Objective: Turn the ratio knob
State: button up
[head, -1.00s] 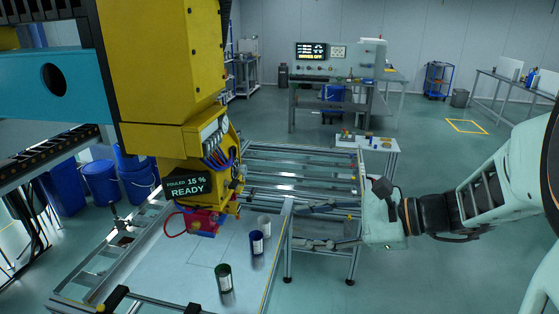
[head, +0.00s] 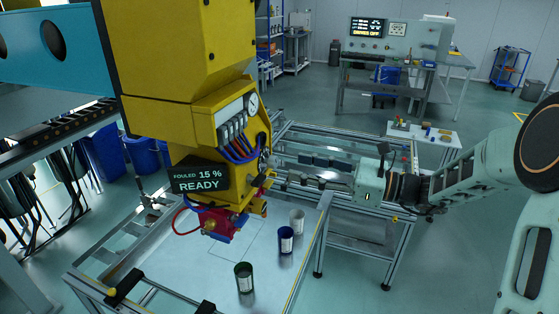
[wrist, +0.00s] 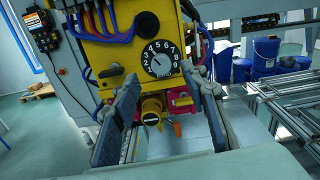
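The yellow machine head (head: 180,60) hangs over a white table. In the wrist view its face shows a round numbered dial (wrist: 159,60) with a pointer; the small label beneath is too small to read surely. Below the dial sits a yellow-and-black knob (wrist: 153,108). I cannot tell for certain which one is the ratio knob. My gripper (wrist: 163,80) is open and empty, its two dark fingers on either side of the knob in the picture, with no contact visible. In the head view my gripper (head: 292,168) points left at the machine's right side.
A display (head: 199,179) reads "FOULED 15 % READY". Hoses and a red fitting (head: 218,224) hang under the head. A metal frame (head: 330,225) lies below my gripper.

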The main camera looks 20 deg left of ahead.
aim_at(277, 163)
jog(key=a, duration=0.6)
jog(key=shift+w+a+p, duration=0.25)
jog(key=shift+w+p, duration=0.05)
jog(key=shift+p, duration=0.05)
grip_shut()
jog(key=shift+f+b, duration=0.15)
jog(key=shift+b, duration=0.25)
